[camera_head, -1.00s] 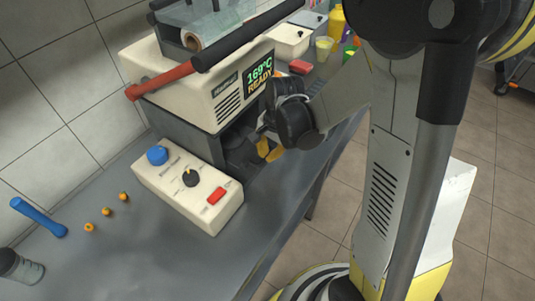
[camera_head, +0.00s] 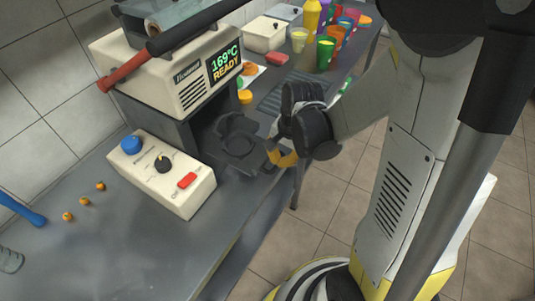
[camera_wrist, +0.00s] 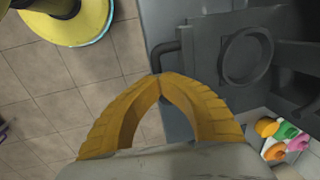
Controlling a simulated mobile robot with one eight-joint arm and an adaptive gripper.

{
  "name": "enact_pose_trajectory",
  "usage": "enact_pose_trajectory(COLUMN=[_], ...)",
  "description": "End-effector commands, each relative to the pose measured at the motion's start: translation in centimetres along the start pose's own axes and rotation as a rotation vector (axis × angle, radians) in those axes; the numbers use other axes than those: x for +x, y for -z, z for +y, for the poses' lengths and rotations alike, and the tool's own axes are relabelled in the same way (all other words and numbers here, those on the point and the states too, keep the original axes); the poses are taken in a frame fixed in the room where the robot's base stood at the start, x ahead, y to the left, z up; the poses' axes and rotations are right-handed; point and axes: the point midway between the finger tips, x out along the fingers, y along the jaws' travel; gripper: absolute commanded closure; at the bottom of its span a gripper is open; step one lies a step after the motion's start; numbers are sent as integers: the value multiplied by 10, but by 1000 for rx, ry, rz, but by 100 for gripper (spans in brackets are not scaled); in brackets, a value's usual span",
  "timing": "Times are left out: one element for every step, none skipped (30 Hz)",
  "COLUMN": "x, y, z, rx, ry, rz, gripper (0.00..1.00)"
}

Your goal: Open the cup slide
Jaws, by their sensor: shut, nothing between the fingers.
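The cup slide (camera_head: 237,145) is a dark grey plate with a round ring holder, in the bay under the cream press head. It also shows in the wrist view (camera_wrist: 285,72), with its ring (camera_wrist: 222,58) at upper right. A thin dark handle (camera_wrist: 166,46) sticks out from its front edge. My gripper (camera_wrist: 160,77) has yellow fingers, shut with tips together and empty. The tips overlap the near end of the handle in the picture; I cannot tell if they touch. In the head view, my gripper (camera_head: 280,160) is just in front of the slide.
The cream press (camera_head: 190,90) reads "169°C READY" and has a red-ended lever (camera_head: 120,82). Several coloured cups (camera_head: 327,50) stand at the back of the bench. Tiled floor (camera_head: 310,235) is open in front.

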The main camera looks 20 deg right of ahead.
Motion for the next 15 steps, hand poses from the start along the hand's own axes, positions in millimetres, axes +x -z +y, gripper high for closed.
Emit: enact_pose_trajectory(x=[-2,-3,-4,-5,-6,-7,-7,-8,-8,-9,-9,-10,-10,-10,-10], y=[0,0,0,0,-1,-1,-1,-1,-1,-1,-1,-1,-1,-1,-1], z=[11,17,24,30,34,40,43,46,50,52,53,55,56,57,57], rx=[4,5,3,5,4,3,4,3,1,1,1,1,1,0,0], ry=[0,0,0,0,0,0,0,0,0,0,0,0,0,0,0], rz=[1,0,0,0,0,0,0,0,0,0,0,0,0,0,0], gripper=[100,100,100,100,100,100,100,100,100,100,100,100,100,100,100])
